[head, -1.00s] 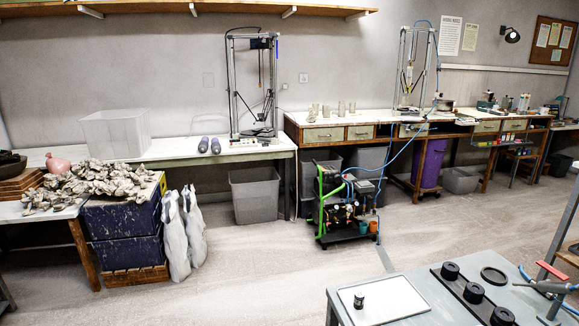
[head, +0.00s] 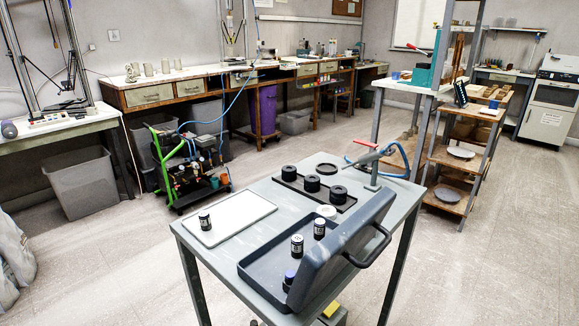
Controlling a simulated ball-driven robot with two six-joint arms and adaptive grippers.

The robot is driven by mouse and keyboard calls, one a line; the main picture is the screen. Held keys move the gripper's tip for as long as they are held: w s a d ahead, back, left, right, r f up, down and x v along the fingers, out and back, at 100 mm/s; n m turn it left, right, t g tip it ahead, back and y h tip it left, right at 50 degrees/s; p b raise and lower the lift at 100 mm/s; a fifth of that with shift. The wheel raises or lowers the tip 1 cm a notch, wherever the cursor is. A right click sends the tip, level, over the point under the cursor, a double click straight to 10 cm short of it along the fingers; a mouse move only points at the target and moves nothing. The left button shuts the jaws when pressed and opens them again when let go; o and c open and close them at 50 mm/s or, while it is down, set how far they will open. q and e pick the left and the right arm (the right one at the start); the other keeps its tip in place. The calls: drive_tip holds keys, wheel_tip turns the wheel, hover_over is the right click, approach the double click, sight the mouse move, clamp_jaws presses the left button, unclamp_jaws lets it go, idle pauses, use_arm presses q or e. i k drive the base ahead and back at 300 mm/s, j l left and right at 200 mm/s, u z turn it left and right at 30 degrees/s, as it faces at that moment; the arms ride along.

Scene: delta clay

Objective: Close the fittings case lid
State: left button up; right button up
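The fittings case (head: 252,272) is a dark blue-grey shallow box at the front of the grey metal table (head: 232,187). Its lid (head: 335,258) stands raised and tilted up along the case's right side. A dark handle (head: 376,250) sticks out from the lid's right face. Several small black cylindrical fittings with pale labels (head: 297,245) stand in the case, and one has a purple top (head: 289,277). The lid hides part of the inside. Neither of my grippers is in view.
A white tray (head: 228,222) with one black fitting lies left of the case. Behind it is a black rack (head: 292,182) holding several black round parts. A clamp tool with blue hose (head: 370,155) is at the table's back right. Open floor surrounds the table.

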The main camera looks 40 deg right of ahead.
sight(323, 262)
drive_tip(key=l+z, duration=0.1)
drive_tip(key=z, duration=0.25)
drive_tip(key=k+l+z, duration=0.1)
drive_tip(key=z, duration=0.3)
drive_tip(key=l+z, duration=0.2)
drive_tip(key=z, duration=0.15)
drive_tip(key=k, duration=0.05)
